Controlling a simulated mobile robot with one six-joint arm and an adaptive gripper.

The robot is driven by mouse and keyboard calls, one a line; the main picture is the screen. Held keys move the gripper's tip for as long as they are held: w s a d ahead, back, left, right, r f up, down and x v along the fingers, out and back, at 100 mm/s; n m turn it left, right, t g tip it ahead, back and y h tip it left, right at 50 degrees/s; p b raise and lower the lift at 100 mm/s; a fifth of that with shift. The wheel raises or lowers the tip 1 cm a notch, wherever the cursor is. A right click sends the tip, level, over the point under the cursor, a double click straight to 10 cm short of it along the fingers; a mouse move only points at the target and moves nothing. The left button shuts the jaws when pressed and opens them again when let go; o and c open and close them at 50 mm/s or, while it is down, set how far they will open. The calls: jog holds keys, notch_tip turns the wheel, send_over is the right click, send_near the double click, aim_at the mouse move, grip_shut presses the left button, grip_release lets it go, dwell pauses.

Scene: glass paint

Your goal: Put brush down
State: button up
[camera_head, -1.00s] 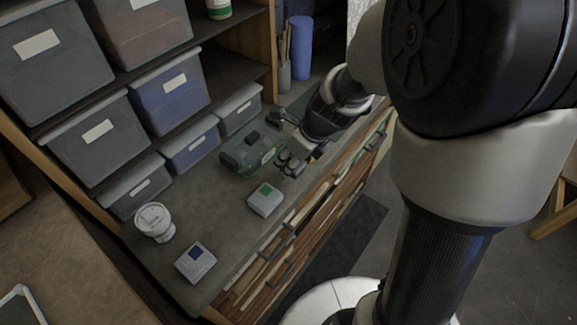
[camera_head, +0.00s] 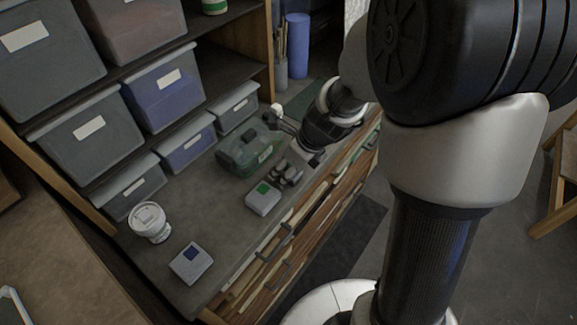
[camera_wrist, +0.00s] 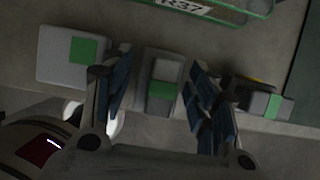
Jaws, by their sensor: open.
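My gripper (camera_head: 286,174) is open, low over the grey counter, just beyond a white box with a green square (camera_head: 263,198). In the wrist view, my gripper (camera_wrist: 158,108) has its two dark fingers spread on either side of a grey block with a green patch (camera_wrist: 158,68); gaps show beside it. The white box with the green square (camera_wrist: 68,55) lies left of the fingers. A dark piece with a green band (camera_wrist: 262,100) lies to the right, partly behind a finger. I cannot tell which of these, if any, is the brush.
A green see-through case (camera_head: 245,152) stands close behind my gripper. A white tub (camera_head: 150,222) and a box with a blue square (camera_head: 191,262) are at the near left. Lidded bins (camera_head: 160,85) fill the shelves. Counter between tub and green-square box is clear.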

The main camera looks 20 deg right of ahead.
jog(key=shift+f+b, duration=0.15)
jog(key=shift+b, duration=0.2)
jog(key=p+v, duration=0.9)
jog(key=v, duration=0.9)
jog(key=s+a+r+n+h, duration=0.1)
jog(key=s+r+n, duration=0.3)
jog(key=n, duration=1)
jog(key=s+a+r+n+h, duration=0.1)
jog(key=s+a+r+n, duration=0.2)
jog(key=s+n, duration=0.8)
jog(key=r+n, duration=0.1)
jog(key=n, duration=0.2)
jog(key=shift+s+r+n+t+h, duration=0.15)
jog(key=shift+s+n+t+h, duration=0.15)
jog(key=shift+n+t+h, duration=0.1)
jog(key=shift+a, duration=0.1)
notch_tip(320, 180, down, 5)
jog(key=b, duration=0.5)
jog(key=shift+b, duration=0.4)
